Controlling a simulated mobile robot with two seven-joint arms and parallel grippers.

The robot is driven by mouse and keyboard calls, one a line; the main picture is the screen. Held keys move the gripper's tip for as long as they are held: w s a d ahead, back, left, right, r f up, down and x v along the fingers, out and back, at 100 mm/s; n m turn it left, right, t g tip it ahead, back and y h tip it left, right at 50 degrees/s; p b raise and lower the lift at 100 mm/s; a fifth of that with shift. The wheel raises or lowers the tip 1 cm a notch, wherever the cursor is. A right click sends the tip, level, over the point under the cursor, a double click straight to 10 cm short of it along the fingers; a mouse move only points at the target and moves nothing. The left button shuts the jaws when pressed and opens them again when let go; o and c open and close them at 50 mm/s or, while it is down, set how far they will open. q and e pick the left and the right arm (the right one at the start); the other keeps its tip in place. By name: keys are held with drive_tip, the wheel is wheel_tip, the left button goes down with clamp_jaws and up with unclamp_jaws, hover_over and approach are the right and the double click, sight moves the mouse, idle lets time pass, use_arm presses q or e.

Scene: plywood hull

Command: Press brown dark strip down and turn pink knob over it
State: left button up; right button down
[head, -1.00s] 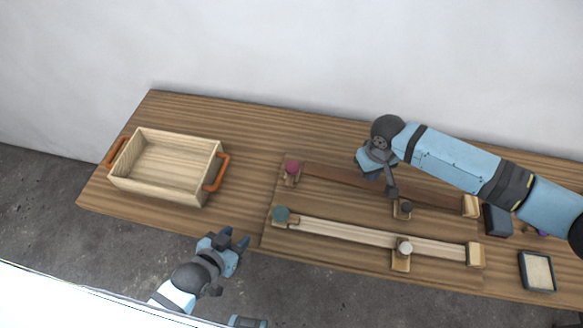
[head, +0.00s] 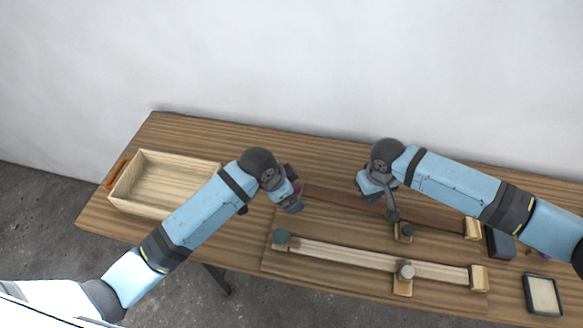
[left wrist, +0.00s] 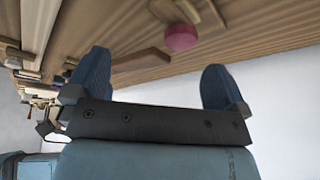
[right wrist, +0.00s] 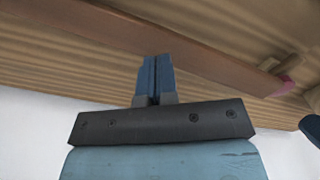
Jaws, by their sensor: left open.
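The brown dark strip (head: 335,197) runs along the back of the board and also crosses the right wrist view (right wrist: 120,35). The pink knob is hidden in the head view behind my left gripper (head: 291,193). In the left wrist view the pink knob (left wrist: 181,37) lies beyond and between the open fingers, apart from them. The strip's near end (left wrist: 140,62) shows beside it. My right gripper (head: 372,191) is shut, with its fingertips (right wrist: 155,62) at the strip; exact contact is unclear. The pink knob (right wrist: 287,85) shows near the strip's far end.
A pale strip (head: 340,255) lies in front, with a green knob (head: 281,237) and a white knob (head: 405,270). A wooden box (head: 150,180) stands left, partly behind my left arm. A dark block (head: 500,243) and a small framed tray (head: 542,295) sit right.

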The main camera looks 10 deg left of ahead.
use_arm(q)
wheel_tip(320, 180, up, 5)
drive_tip(key=w+m+g+y, duration=0.3)
drive_tip(key=m, duration=0.2)
drive_tip(key=f, duration=1.2)
drive_tip(key=shift+d, duration=0.3)
drive_tip(key=c, duration=0.8)
drive_tip(key=shift+c, duration=0.2)
use_arm(e)
drive_tip(key=shift+f, duration=0.15)
drive_tip(key=shift+f, duration=0.6)
drive_tip(key=shift+f, duration=0.25)
